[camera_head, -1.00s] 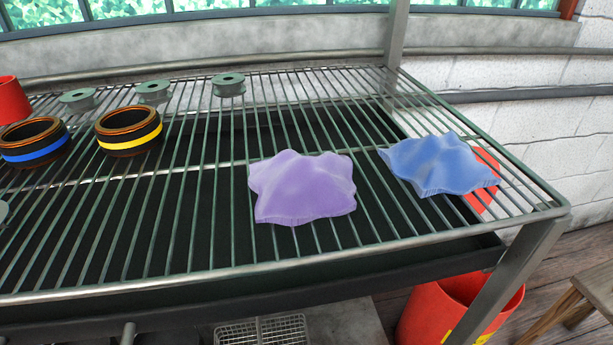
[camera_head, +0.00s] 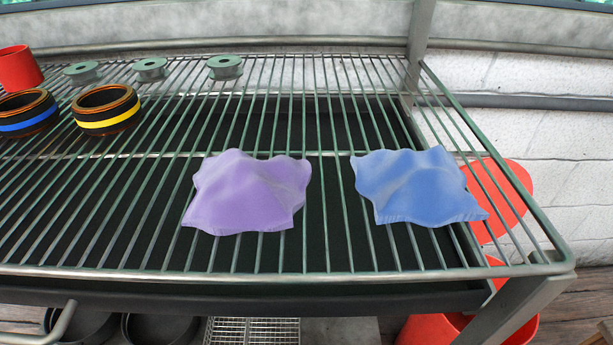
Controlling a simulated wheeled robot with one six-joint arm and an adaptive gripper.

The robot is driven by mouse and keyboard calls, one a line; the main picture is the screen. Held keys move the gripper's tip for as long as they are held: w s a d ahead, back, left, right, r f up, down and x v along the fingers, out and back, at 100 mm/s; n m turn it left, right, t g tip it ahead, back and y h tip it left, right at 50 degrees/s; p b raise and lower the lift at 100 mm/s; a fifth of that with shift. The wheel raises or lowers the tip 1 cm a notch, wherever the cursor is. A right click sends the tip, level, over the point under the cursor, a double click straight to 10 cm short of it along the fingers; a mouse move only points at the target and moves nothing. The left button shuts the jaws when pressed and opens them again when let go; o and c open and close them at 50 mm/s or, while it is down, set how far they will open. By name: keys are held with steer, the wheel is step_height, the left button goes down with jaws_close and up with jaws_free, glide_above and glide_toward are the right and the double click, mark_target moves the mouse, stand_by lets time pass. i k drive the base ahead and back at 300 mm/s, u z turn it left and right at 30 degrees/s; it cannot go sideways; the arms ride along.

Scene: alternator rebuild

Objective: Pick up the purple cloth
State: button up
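The purple cloth (camera_head: 250,194) lies crumpled on the green-grey wire rack (camera_head: 335,262), a little left of the middle of the view and toward the rack's front edge. It is fully visible and nothing touches it from above. My gripper is not in view.
A blue cloth (camera_head: 415,187) lies to the right, apart from the purple one. Dark rings with a yellow band (camera_head: 107,110) and a blue band (camera_head: 27,113), several green spools (camera_head: 225,67) and a red cup (camera_head: 18,69) stand back left. Red containers (camera_head: 497,200) show beneath the rack at right.

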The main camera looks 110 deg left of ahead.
mark_target(238, 193)
steer(key=z, duration=0.05)
steer(key=i, duration=0.95)
steer(key=u, duration=4.6)
steer(key=i, duration=0.45)
steer(key=z, duration=0.4)
steer(key=k, duration=1.2)
steer(key=z, duration=0.25)
steer(key=i, duration=0.7)
steer(key=z, duration=0.05)
